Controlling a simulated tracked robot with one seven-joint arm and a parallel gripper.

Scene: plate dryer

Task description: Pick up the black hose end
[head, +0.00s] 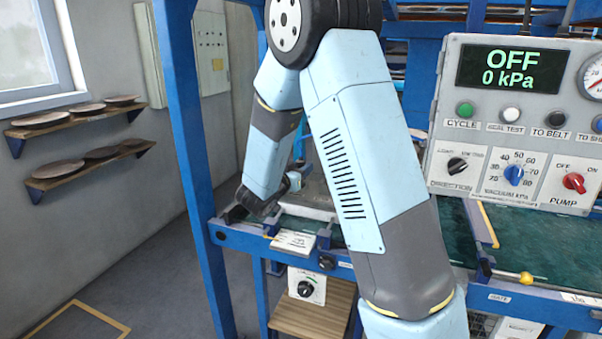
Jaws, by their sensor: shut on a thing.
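My gripper (258,205) is small in the view, at the left end of the machine's green bed, low over its blue front rail. It is shut on a small dark thing that looks like the black hose end, but the wrist and fingers hide most of it. I cannot make out its outline or any hose running from it. I cannot tell whether it touches the bed.
A control panel (516,130) at the right reads OFF, 0 kPa. A blue post (190,150) stands just left of my gripper. Wall shelves (85,165) hold plates.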

